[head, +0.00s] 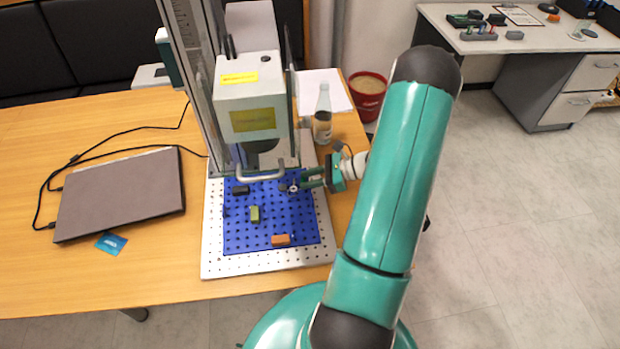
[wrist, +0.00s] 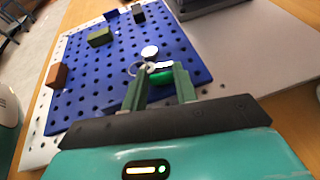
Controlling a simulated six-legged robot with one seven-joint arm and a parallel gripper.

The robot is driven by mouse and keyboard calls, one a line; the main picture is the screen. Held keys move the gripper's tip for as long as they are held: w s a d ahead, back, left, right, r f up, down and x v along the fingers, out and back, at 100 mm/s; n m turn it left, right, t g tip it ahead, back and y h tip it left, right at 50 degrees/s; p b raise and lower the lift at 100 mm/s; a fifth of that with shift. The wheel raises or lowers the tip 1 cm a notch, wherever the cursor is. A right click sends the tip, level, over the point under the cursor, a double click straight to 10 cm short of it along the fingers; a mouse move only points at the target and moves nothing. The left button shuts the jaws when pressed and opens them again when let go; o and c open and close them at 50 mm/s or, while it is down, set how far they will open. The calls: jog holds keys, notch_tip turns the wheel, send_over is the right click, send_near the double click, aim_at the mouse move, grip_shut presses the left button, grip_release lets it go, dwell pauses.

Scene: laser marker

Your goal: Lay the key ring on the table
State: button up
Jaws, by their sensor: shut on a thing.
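The key ring (head: 293,188) shows at the tips of my gripper (head: 307,181) in the head view, over the right part of the blue perforated plate (head: 236,235). In the wrist view, the key ring (wrist: 150,52) shows a silver disc and a thin metal loop beyond the fingertips. A green piece lies between the fingers of my gripper (wrist: 160,75), which are shut on the key ring. I cannot tell whether it touches the plate. The wooden table (head: 120,285) has bare surface left of the plate.
The laser marker (head: 252,115) stands over the plate's back. Green (head: 254,214), orange (head: 281,240) and dark (head: 240,190) blocks sit on the plate. A laptop (head: 120,193), cables and a blue card (head: 111,244) lie left. A bottle (head: 323,118) stands behind my gripper.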

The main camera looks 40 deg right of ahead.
jog(key=o, duration=1)
jog(key=shift+f, duration=0.2)
jog(key=v, duration=1.3)
jog(key=shift+d+f, duration=0.2)
jog(key=shift+f, duration=0.1)
jog(key=shift+o, duration=0.6)
jog(key=shift+s+d+r, duration=0.15)
jog(key=shift+s, duration=0.05)
jog(key=shift+r, duration=0.2)
notch_tip(320, 180, up, 5)
jog(key=w+a+g+h, duration=0.3)
jog(key=x, duration=1.3)
jog(key=shift+s+d+f, duration=0.1)
jog(key=shift+s+f, duration=0.15)
